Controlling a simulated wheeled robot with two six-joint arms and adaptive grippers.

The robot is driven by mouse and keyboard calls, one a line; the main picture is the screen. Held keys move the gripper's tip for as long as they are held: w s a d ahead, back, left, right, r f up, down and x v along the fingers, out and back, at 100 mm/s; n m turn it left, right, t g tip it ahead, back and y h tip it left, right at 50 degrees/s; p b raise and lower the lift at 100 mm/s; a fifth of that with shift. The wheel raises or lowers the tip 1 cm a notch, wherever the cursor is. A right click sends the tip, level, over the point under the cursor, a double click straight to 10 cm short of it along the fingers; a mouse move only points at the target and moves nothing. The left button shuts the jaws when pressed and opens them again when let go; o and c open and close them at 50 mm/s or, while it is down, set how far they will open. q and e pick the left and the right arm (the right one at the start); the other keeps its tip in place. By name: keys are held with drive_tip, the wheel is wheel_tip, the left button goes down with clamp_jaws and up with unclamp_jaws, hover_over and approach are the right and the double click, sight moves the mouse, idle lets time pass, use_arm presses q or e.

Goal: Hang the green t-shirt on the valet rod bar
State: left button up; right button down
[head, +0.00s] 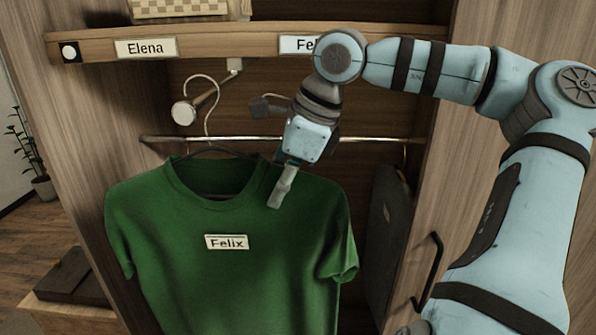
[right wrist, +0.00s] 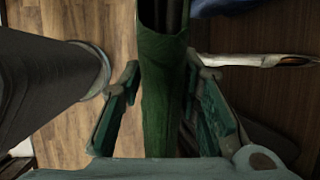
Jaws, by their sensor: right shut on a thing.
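The green t-shirt (head: 240,275) with a "Felix" tag (head: 227,242) hangs upright on a dark hanger with a silver wire hook (head: 200,77). The valet rod (head: 207,96) juts from a bracket under the shelf and ends in a round knob (head: 184,112). The hook's loop overlaps the rod in the head view; I cannot tell whether it rests on it. My right gripper (head: 279,188) is shut on the shirt at its right shoulder. The green cloth (right wrist: 163,85) also shows between the fingers in the right wrist view. My left gripper is out of view.
A chrome rail (head: 360,138) crosses the wardrobe behind the shirt. The shelf (head: 220,45) above bears labels "Elena" (head: 146,48) and a partly hidden one (head: 299,44). A dark grey flat thing (head: 389,235) stands right of the shirt, near a black door handle (head: 430,270).

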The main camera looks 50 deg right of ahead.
drive_tip(key=shift+f+b, duration=0.4)
drive_tip(key=shift+f, duration=0.5)
drive_tip(key=shift+s, duration=0.1)
drive_tip(key=c, duration=1.1)
unclamp_jaws()
drive_tip(key=shift+a, duration=0.1)
drive_tip(key=v, duration=1.2)
